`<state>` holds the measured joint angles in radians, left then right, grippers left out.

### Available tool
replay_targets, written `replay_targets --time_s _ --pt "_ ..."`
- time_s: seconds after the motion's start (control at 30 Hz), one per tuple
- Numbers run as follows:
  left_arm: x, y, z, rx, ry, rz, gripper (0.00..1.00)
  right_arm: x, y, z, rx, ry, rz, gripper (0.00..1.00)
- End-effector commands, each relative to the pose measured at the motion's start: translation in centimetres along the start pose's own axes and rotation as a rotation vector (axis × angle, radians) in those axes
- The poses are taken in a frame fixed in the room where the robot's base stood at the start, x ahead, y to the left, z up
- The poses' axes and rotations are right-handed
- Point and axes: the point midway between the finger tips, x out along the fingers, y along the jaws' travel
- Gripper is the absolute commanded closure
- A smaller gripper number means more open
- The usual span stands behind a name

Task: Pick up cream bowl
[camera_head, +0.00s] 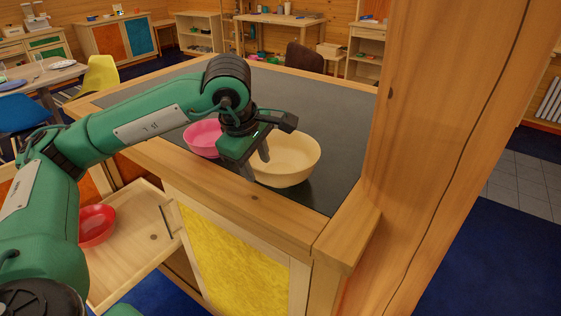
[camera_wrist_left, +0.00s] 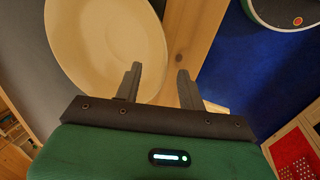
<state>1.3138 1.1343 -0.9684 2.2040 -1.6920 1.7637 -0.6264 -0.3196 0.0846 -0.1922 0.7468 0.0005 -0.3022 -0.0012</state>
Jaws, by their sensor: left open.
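The cream bowl (camera_head: 290,160) stands upright on the dark top of the wooden cabinet, near its front edge. My left gripper (camera_head: 256,168) is at the bowl's near left side, pointing down. In the left wrist view the bowl (camera_wrist_left: 105,45) fills the upper left. There the left gripper's two fingers (camera_wrist_left: 160,85) are spread apart. One finger overlaps the bowl's rim in the picture and the other is over the wooden edge. Whether a finger touches the bowl cannot be told. My right gripper is not in view.
A pink bowl (camera_head: 203,138) stands left of the cream bowl, partly behind my gripper. A red bowl (camera_head: 97,225) lies in the open drawer (camera_head: 138,235) below. A thick wooden post (camera_head: 440,130) rises at the right of the counter. The dark counter top (camera_head: 335,110) behind is clear.

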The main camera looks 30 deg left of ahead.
Motion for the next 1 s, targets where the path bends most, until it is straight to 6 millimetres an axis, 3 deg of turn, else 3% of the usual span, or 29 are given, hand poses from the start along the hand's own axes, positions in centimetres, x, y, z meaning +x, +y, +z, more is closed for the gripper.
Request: replay_targets --time_s 0.17,0.43,0.7,0.73,0.93,1.0 --pt "1.2 0.0 0.0 0.001 0.0 -0.003 0.6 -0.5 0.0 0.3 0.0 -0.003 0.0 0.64" --pt "5.0 0.0 0.1 0.001 -0.001 -0.002 0.6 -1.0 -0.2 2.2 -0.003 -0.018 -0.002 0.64" --pt "5.5 0.0 0.1 0.001 -0.002 0.001 0.6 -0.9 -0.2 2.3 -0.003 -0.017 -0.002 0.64" --pt "5.5 0.0 0.1 0.001 -0.002 0.001 0.62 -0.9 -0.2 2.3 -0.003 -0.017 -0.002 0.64" --pt "5.5 0.0 0.1 0.001 -0.002 0.0 1.0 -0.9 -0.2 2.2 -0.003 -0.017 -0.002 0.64" --pt "5.5 0.0 0.1 0.001 -0.002 0.0 1.0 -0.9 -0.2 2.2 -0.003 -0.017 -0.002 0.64"
